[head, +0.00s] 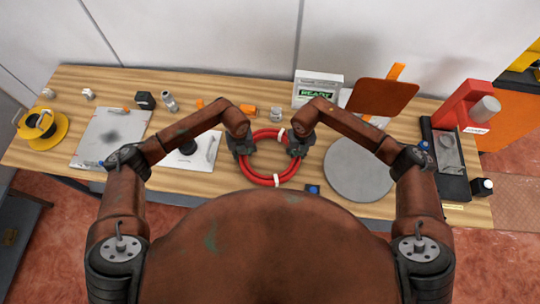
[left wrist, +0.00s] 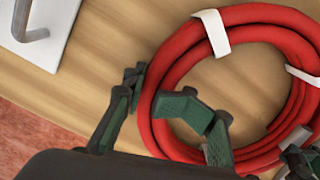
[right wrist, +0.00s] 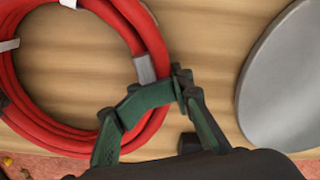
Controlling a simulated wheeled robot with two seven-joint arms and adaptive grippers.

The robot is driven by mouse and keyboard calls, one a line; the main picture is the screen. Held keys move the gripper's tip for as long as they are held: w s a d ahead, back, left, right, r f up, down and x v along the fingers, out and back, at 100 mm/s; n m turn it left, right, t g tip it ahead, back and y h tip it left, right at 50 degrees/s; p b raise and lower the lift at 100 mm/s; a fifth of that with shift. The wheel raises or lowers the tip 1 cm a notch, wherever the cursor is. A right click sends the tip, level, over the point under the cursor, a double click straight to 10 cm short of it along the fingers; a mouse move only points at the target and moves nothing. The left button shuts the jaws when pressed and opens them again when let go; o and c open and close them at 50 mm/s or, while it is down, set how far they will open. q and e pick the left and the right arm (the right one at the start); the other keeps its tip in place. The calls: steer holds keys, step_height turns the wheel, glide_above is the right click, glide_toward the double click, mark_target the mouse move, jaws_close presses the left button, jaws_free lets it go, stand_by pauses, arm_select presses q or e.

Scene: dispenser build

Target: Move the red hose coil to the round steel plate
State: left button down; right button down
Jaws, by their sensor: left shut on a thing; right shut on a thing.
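The red hose coil (head: 274,179) with white ties is at the middle of the bench in the head view. My left gripper (head: 241,147) is shut on its left side, and my right gripper (head: 298,146) is shut on its right side. The coil also shows in the left wrist view (left wrist: 167,80), with the left fingers (left wrist: 170,105) around the hose. In the right wrist view the right fingers (right wrist: 152,92) are around the coil (right wrist: 128,25). The round steel plate (head: 350,174) lies to the right, apart from the coil, and its bare edge shows in the right wrist view (right wrist: 290,90). I cannot tell whether the coil touches the bench.
A white plate with a handle (head: 207,150) lies left of the coil. A small blue-topped block (head: 312,189) is near the front edge between coil and steel plate. A display box (head: 318,88) and an orange panel (head: 382,97) stand behind. A red dispenser (head: 465,105) stands right.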

arm_select(q)
steer(key=shift+d+f, duration=0.1)
steer(key=shift+d, duration=0.15)
arm_select(e)
steer(key=shift+w+a, duration=0.2)
steer(key=shift+a, duration=0.1)
